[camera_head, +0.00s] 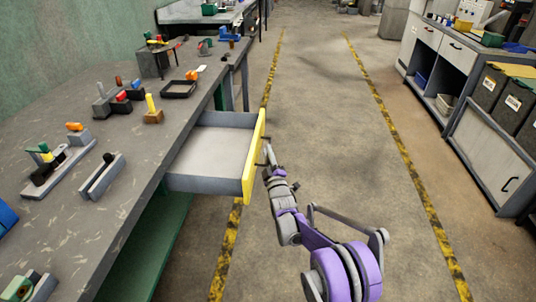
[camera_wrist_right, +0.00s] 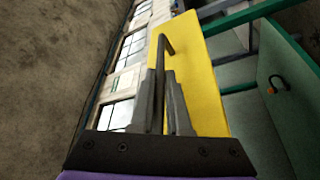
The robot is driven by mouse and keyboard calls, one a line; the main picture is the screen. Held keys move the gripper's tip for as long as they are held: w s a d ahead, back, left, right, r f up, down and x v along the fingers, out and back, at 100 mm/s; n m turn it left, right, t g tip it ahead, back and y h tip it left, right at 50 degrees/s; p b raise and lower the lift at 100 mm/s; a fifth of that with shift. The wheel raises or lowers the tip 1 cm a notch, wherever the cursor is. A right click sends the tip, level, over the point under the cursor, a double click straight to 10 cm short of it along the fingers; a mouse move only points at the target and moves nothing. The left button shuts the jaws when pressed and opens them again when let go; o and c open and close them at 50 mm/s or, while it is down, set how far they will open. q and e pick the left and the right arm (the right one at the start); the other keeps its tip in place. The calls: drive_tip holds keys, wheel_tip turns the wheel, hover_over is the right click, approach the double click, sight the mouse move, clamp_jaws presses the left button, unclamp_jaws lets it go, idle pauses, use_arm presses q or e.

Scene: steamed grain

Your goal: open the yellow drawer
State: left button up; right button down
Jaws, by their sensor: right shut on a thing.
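The yellow drawer (camera_head: 254,160) stands pulled out from the grey workbench, and its empty pale inside shows in the head view. Its yellow front fills the middle of the right wrist view (camera_wrist_right: 205,72). My right gripper (camera_head: 268,167) is at the outer side of that front. In the right wrist view its fingers (camera_wrist_right: 164,90) are shut on the dark drawer handle (camera_wrist_right: 165,46), whose bent end shows beyond the fingertips. My left gripper is not in view.
The workbench top (camera_head: 110,170) on the left holds several small blocks, fixtures and a black tray (camera_head: 179,89). A floor aisle between yellow-black stripes is clear ahead. Grey cabinets (camera_head: 450,55) with dark bins stand on the right.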

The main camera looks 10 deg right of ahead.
drive_tip(key=c, duration=0.9)
unclamp_jaws()
drive_tip(key=p+v, duration=0.1)
drive_tip(key=v, duration=0.9)
drive_tip(key=shift+s+f, duration=0.1)
drive_tip(key=shift+s, duration=0.3)
